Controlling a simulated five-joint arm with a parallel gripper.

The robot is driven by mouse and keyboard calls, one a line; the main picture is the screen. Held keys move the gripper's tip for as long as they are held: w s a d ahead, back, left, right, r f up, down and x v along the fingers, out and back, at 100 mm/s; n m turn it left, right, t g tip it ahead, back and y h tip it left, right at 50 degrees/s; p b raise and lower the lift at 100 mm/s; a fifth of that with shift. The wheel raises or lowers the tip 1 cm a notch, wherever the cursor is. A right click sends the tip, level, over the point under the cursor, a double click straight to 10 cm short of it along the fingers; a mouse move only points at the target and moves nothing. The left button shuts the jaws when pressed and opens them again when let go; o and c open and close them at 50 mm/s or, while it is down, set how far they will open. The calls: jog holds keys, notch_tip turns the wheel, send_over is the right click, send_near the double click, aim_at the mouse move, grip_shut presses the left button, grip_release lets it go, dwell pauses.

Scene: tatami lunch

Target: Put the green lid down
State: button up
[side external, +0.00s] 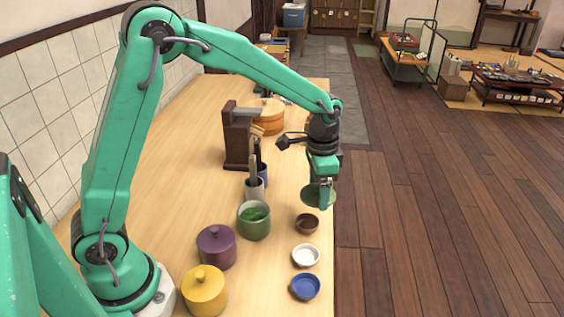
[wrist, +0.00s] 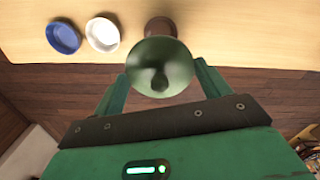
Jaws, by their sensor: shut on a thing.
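The green lid (side external: 312,194) is held in my gripper (side external: 325,192) above the table near its right edge in the side view. It looks tilted there. In the wrist view the lid (wrist: 162,62) is a round green disc with a darker knob, between my two fingers. The green pot (side external: 254,228) stands uncovered on the table, with green stuff inside, left of and below my gripper in the side view. My fingers partly hide the lid in the side view.
A brown dish (side external: 306,226), a white dish (side external: 305,258) and a blue dish (side external: 305,290) line the table's right edge. Lidded purple (side external: 216,250) and yellow (side external: 204,295) pots stand left of them. A utensil holder (side external: 254,190) and dark wooden stand (side external: 237,140) are behind the green pot.

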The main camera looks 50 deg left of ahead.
jog(key=w+a+f, duration=0.1)
jog(key=a+f, duration=0.1)
jog(key=a, duration=0.1)
jog(key=w+a+f, duration=0.2)
jog(key=a, duration=0.1)
jog(key=w+a+f, duration=0.2)
jog(key=a, duration=0.1)
jog(key=shift+a+f, duration=0.2)
jog(key=shift+a, duration=0.1)
jog(key=shift+f, duration=2)
jog(key=shift+f, duration=0.2)
jog(key=o, duration=1)
jog(key=shift+r, duration=0.1)
notch_tip(320, 180, up, 12)
jog(key=shift+r, duration=0.1)
jog(key=shift+r, duration=0.1)
